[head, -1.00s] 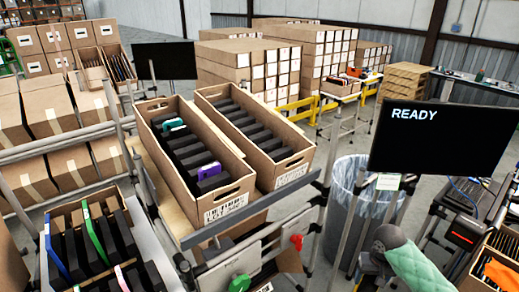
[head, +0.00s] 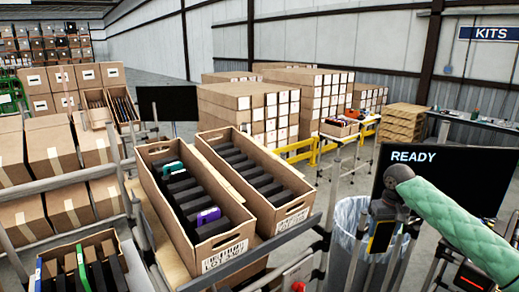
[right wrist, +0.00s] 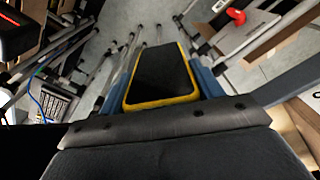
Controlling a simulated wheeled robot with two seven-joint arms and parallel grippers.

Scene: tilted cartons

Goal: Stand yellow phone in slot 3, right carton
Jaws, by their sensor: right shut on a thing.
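The yellow phone (right wrist: 162,78), dark-faced with a yellow rim, is between the blue fingers of my right gripper (right wrist: 160,85) in the right wrist view. In the head view the right gripper (head: 382,234) is shut on the phone, its yellow edge showing, in front of the grey bin and right of the cartons. The right carton (head: 291,219) is tilted on the rack, with a row of black dividers and no phone visible in it. Its slot numbers cannot be read. My left gripper is out of view.
The left carton (head: 222,257) stands beside it, holding a teal phone (head: 172,167) and a purple phone (head: 208,216). A rack rail (head: 290,243) runs along the cartons' front. A READY screen (head: 420,157) stands behind my right arm. Another carton (head: 45,268) with phones is at lower left.

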